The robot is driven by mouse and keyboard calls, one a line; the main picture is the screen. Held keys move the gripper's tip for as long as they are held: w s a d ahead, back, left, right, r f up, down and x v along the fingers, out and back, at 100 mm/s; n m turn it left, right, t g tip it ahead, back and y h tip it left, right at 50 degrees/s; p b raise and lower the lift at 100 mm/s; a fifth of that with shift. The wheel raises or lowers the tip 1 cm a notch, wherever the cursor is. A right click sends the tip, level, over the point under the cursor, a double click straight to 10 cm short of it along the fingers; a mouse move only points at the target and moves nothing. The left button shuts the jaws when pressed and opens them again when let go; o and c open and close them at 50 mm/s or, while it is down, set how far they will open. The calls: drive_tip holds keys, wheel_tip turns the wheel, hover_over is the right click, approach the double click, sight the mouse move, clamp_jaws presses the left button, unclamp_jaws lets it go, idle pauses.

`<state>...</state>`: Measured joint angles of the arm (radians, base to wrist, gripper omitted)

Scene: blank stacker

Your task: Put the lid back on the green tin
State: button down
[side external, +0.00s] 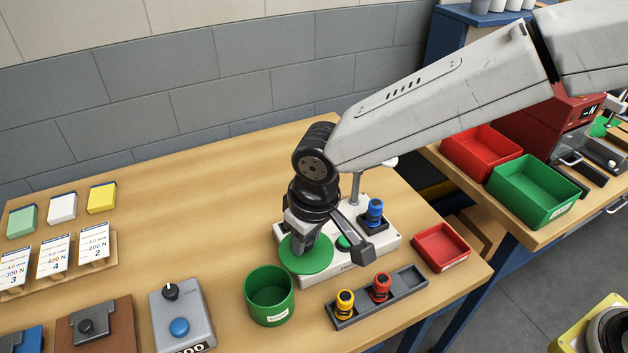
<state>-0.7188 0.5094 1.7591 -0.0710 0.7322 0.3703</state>
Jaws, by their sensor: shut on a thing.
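The green tin (269,297) stands upright and open on the wooden table, with a pale label on its front. The green round lid (306,262) is held by my gripper (327,250), behind and to the right of the tin. My gripper points down and is shut on the lid, probably by a knob; the grip itself is mostly hidden by the fingers. The lid looks roughly level and is apart from the tin's rim. I cannot tell its exact height above the table.
A white device (385,238) with a blue-topped part stands right behind my gripper. A grey tray (376,300) with yellow and red knobbed pieces lies right of the tin. A small red bin (440,247) sits at the table edge. A grey control box (181,317) stands left.

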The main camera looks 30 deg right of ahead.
sight(281, 256)
drive_tip(key=a+n, duration=0.2)
drive_tip(key=n, duration=0.1)
drive_tip(key=a+n, duration=0.1)
drive_tip(key=n, duration=0.1)
drive_tip(key=shift+w+a+r+g, duration=0.2)
drive_tip(key=shift+a+r+g, duration=0.1)
drive_tip(key=shift+a+r, duration=0.05)
drive_tip(key=shift+a+r+n+g+y, duration=0.15)
drive_tip(key=shift+a+r+n+y, duration=0.1)
drive_tip(key=shift+a+n, duration=0.85)
drive_tip(key=shift+a+r+n+g+y, duration=0.2)
drive_tip(key=shift+a+n, duration=0.35)
drive_tip(key=shift+n, duration=1.05)
drive_tip(key=shift+f, duration=0.2)
drive_tip(key=shift+f, duration=3.05)
drive_tip(key=shift+f, duration=0.2)
unclamp_jaws()
drive_tip(key=shift+r, duration=0.15)
